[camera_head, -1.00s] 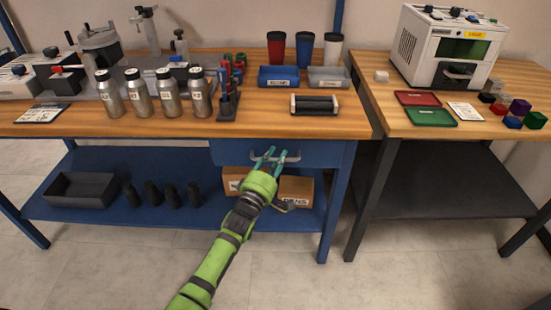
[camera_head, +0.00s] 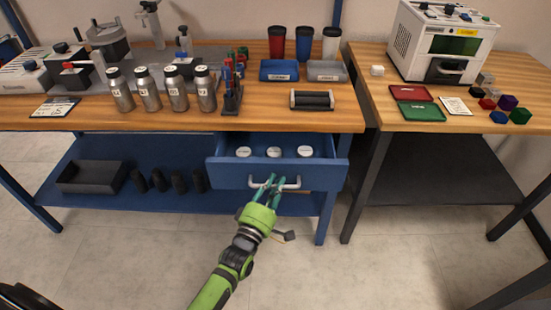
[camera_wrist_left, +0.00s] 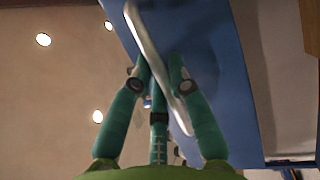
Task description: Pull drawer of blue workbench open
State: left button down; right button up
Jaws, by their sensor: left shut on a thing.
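The blue drawer (camera_head: 230,175) of the blue workbench (camera_head: 345,145) stands pulled out below the wooden top. Three white round-topped items (camera_head: 274,152) sit in a row inside it. My left gripper (camera_head: 266,184) is shut on the drawer's light grey handle (camera_head: 290,184) at the front. In the left wrist view the handle (camera_wrist_left: 150,50) runs between the green fingers (camera_wrist_left: 160,85), with the blue drawer front (camera_wrist_left: 215,60) beside it. My right gripper is not in view.
Steel bottles (camera_head: 176,88), a black roller (camera_head: 311,100), cups (camera_head: 304,44) and trays (camera_head: 278,70) stand on the top. A black bin (camera_head: 92,177) sits on the lower shelf. A second table (camera_head: 400,125) stands at the right. The floor in front is clear.

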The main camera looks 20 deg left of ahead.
pick_arm(q)
jog(key=s+d+p, duration=0.3)
jog(key=s, duration=0.9)
jog(key=shift+s+d+p, duration=0.3)
jog(key=shift+s, duration=0.05)
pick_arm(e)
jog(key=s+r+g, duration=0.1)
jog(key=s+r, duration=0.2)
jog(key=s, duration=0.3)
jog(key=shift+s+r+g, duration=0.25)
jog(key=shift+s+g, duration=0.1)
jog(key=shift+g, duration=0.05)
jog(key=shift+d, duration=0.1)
pick_arm(q)
jog(key=c, duration=1.2)
grip_release()
jog(key=shift+o, duration=0.2)
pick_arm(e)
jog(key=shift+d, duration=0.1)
